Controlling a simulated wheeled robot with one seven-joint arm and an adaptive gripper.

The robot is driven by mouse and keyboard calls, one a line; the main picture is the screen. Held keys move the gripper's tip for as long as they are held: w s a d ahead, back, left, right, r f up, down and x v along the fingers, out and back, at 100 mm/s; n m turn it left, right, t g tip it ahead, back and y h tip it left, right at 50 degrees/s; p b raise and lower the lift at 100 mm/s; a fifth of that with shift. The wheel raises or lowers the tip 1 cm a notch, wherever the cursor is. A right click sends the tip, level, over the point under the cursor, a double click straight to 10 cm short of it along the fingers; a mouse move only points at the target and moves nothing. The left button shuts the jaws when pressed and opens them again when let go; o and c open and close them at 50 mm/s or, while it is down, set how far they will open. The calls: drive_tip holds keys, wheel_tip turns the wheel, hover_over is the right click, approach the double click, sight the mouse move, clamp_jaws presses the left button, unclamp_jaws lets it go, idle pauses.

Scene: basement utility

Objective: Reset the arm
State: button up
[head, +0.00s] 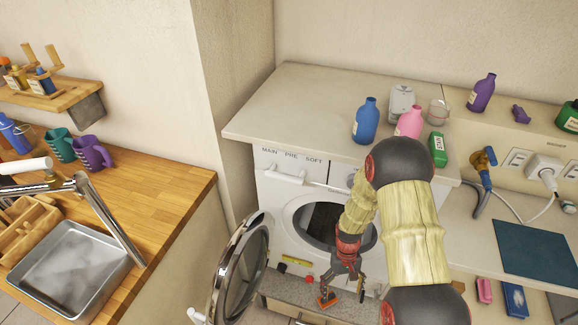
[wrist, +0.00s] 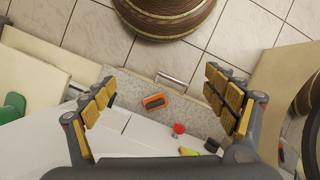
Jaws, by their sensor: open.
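My arm (head: 412,225) reaches down in front of the washing machine in the head view. My gripper (head: 343,288) hangs near the machine's open door opening, above the grey ledge. In the wrist view my gripper (wrist: 168,100) is open, its yellow-padded fingers wide apart with nothing between them. An orange and dark brush-like item (wrist: 154,101) lies on the ledge below the fingers. It also shows near the gripper in the head view (head: 327,298).
The washer's round door (head: 243,268) stands open left of my gripper. Bottles, including a blue one (head: 366,121), stand on the counter above. A red round item (wrist: 179,129) lies on the ledge.

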drive_tip(key=s+r+t, duration=0.3)
drive_tip(key=s+r, duration=0.1)
drive_tip(key=r, duration=1.1)
drive_tip(key=s+r+m+t, duration=0.1)
drive_tip(key=s+r+t, duration=0.2)
drive_tip(key=r, duration=1.3)
drive_tip(key=s+r+t, duration=0.3)
drive_tip(key=s+r, duration=0.4)
drive_tip(key=r, duration=0.8)
drive_tip(key=shift+d+r+m, duration=0.3)
drive_tip(key=shift+r, duration=0.1)
drive_tip(key=shift+s+r+t, duration=0.15)
drive_tip(key=shift+r+t, duration=0.1)
drive_tip(key=shift+t, duration=0.05)
drive_tip(key=shift+c, duration=2.6)
